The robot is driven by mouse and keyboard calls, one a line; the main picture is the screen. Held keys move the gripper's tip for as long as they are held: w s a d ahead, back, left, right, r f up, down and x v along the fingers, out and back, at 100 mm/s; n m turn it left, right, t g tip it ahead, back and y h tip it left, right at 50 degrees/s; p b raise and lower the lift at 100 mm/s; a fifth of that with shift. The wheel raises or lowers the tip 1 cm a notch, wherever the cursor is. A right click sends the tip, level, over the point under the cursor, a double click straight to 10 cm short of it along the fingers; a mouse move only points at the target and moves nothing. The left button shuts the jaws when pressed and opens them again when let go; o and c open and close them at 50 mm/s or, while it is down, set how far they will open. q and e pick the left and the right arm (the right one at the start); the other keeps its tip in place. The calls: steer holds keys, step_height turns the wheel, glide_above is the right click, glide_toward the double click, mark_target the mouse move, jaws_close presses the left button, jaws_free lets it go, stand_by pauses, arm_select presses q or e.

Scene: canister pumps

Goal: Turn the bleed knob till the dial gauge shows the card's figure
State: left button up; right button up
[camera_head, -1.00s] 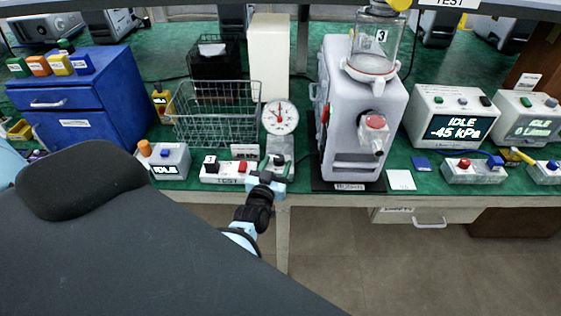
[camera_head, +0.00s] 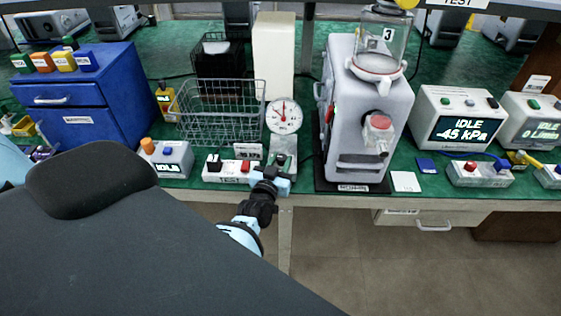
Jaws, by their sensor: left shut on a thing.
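The dial gauge (camera_head: 284,116) has a round white face and stands on a pale post at the bench's front edge. Its needle points roughly upward; the scale is too small to read. The bleed knob (camera_head: 281,159) sits low on the gauge's base, a small dark shape partly hidden by my gripper. My left gripper (camera_head: 279,172) reaches up from the front and is shut on the knob, though the contact is hard to see. A small white card (camera_head: 248,151) stands left of the base; its writing is too small to read. My right gripper is out of view.
A switch box (camera_head: 226,168) with a red button stands close left of the gauge. A wire basket (camera_head: 220,110) is behind it. A grey pump (camera_head: 366,110) with a red-capped outlet stands right. Display boxes (camera_head: 462,117) are farther right. The floor in front is clear.

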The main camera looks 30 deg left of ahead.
arm_select(q)
steer(key=shift+a+m+h, duration=0.1)
steer(key=shift+m+h, duration=0.7)
steer(key=shift+h, duration=0.4)
steer(key=o, duration=1)
steer(key=shift+c, duration=0.2)
steer(key=s, duration=0.8)
steer(key=shift+d, duration=0.45)
steer(key=s+d+f+m+g+h, duration=0.1)
steer(key=s+d+f+g, duration=0.2)
steer(key=s, duration=0.6)
steer(key=s+d+f+m+g+h, duration=0.1)
steer(key=s+d+f+g, duration=0.1)
steer(key=s+d+f, duration=0.4)
steer(key=s+d+f+m+g+h, duration=0.1)
steer(key=s+d+f+g+h, duration=0.1)
steer(key=s, duration=1.2)
steer(key=d+f+g, duration=0.1)
steer(key=d+f, duration=0.1)
steer(key=d, duration=0.1)
steer(key=shift+s+f+g+p, duration=0.25)
steer(key=shift+f+g+p, duration=0.05)
steer(key=shift+f+p, duration=0.05)
